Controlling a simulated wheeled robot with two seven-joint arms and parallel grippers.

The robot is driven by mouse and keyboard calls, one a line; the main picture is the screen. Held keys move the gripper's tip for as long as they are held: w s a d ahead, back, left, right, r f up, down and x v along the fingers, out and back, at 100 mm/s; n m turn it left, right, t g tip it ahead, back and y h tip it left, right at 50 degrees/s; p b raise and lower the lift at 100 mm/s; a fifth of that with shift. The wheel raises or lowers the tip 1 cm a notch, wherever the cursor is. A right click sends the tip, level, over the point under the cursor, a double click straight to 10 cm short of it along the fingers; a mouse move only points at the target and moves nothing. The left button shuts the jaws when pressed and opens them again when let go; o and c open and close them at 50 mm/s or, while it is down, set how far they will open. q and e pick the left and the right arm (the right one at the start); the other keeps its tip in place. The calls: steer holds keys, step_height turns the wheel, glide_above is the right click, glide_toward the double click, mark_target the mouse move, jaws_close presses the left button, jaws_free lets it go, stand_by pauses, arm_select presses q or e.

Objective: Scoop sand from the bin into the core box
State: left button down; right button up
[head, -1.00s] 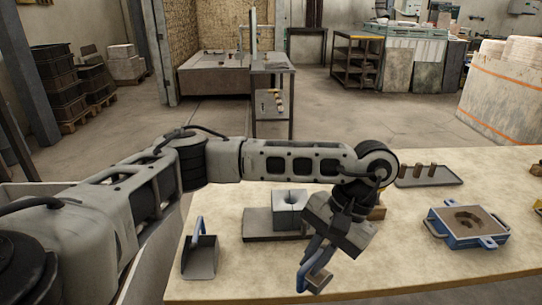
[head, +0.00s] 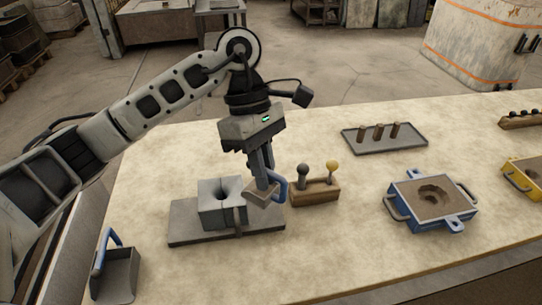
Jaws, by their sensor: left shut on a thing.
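My left gripper (head: 262,172) points down and is shut on a small scoop (head: 262,193) with a blue handle. The scoop's tan-grey cup is at the right upper edge of the core box (head: 215,208); I cannot tell whether they touch. The core box is a grey split block with a round funnel hole in its top, standing on a grey plate (head: 190,236). The hole is dark, and its inside is hidden. A grey-walled container, perhaps the bin (head: 62,245), shows at the lower left, partly behind my left arm; its contents are not clear. My right gripper is out of view.
A grey dustpan-like scoop (head: 117,275) stands front left. A wooden stand (head: 316,193) with two knobbed tools is right of the core box. Further right are a blue flask (head: 432,208), a tray of brown pegs (head: 365,147) and a yellow flask (head: 524,176). The table's front middle is clear.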

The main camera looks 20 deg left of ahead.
arm_select(q)
steer(key=shift+a, duration=0.4)
steer(key=shift+a+f, duration=0.1)
steer(key=shift+a, duration=0.55)
steer(key=w+a+f+g+h+b, duration=0.1)
steer(key=w+a+h+b, duration=0.1)
steer(key=a+h+b, duration=0.2)
steer(key=a+h, duration=0.2)
steer(key=a, duration=0.2)
steer(key=shift+a+m+g, duration=0.3)
steer(key=shift+g, duration=0.1)
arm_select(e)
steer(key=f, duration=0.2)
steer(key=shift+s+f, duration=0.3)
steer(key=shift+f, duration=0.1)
arm_select(q)
steer(key=shift+r+h, duration=0.1)
steer(key=shift+h, duration=0.3)
